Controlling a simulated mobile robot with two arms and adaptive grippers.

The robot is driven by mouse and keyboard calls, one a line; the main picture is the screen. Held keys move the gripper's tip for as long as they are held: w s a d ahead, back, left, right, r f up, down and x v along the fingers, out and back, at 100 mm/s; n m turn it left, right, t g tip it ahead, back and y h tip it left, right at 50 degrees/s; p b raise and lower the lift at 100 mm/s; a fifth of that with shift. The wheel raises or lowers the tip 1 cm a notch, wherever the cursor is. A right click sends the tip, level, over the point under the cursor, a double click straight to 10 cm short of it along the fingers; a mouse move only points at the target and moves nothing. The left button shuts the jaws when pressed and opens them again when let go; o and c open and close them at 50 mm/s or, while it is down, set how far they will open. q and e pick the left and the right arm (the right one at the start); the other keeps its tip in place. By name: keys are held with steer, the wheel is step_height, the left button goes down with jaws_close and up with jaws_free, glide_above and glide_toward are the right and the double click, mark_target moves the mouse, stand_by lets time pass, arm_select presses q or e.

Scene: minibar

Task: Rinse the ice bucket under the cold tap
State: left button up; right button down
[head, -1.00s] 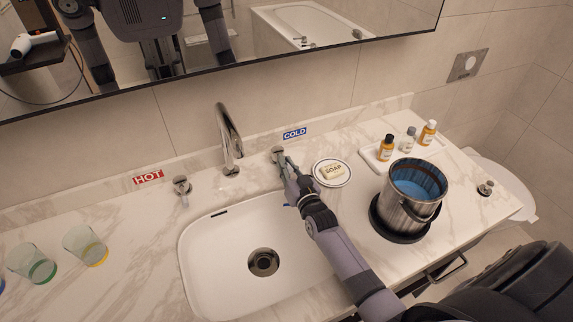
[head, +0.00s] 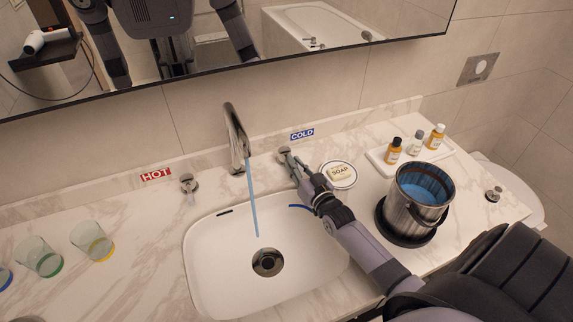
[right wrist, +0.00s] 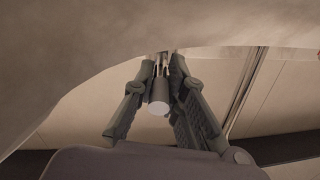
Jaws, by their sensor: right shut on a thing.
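The steel ice bucket (head: 409,214) with a blue inside stands upright on a round black base (head: 402,238) on the counter, right of the sink. The cold tap handle (head: 285,152) is below the blue COLD sign (head: 302,134). My right gripper (head: 291,163) is at that handle; in the right wrist view its fingers (right wrist: 160,85) are closed around the round metal knob (right wrist: 159,107). A blue stream of water (head: 253,200) runs from the spout (head: 236,135) into the white sink (head: 220,275), near the drain (head: 267,262). My left gripper is not in view.
The soap dish (head: 339,174) sits between the cold handle and the bucket. A tray with several small bottles (head: 416,142) is behind the bucket. Glasses (head: 92,241) stand at the left. The hot handle (head: 188,183) is left of the spout. The sink bowl is empty.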

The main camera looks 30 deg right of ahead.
steer(key=c, duration=1.6)
jaws_free()
steer(key=shift+c, duration=0.2)
step_height(320, 180, up, 10)
